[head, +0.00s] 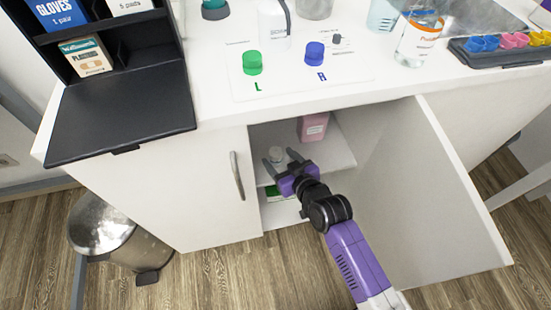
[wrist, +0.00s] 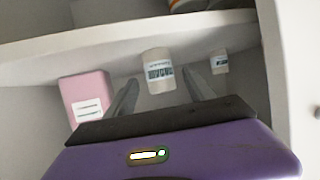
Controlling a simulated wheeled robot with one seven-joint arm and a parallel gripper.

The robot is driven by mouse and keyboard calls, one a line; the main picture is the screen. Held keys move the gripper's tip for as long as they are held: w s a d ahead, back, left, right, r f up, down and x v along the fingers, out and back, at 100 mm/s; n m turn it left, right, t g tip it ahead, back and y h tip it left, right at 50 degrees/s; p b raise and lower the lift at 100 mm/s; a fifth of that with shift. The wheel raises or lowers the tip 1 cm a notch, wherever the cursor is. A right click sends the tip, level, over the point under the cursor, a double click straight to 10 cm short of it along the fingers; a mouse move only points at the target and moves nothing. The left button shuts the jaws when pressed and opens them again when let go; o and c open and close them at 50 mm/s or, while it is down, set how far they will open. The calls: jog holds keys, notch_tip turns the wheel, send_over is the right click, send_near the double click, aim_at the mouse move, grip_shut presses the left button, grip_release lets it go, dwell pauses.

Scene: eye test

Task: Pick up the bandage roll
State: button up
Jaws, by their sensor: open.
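A white cylinder with a dark printed label, which looks like the bandage roll (wrist: 158,66), stands on a shelf inside the open cabinet. In the head view its pale rounded top (head: 276,153) shows between the fingers; the rest is partly hidden by my gripper. My gripper (head: 280,159) reaches into the cabinet, its jaws open and empty. In the wrist view the fingers (wrist: 160,82) lie on either side of the cylinder in the picture; I cannot tell whether they touch it or stop short of it.
A pink labelled container (head: 313,127) stands on the same shelf; it also shows in the wrist view (wrist: 86,97). A small white labelled item (wrist: 219,63) stands on the other side. The open cabinet door (head: 430,190) is right of my arm. A metal bin (head: 115,240) stands left.

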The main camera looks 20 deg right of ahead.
aim_at(271, 150)
jog(key=b+x, duration=0.2)
jog(key=x, duration=0.4)
jog(key=shift+f, duration=0.15)
grip_shut()
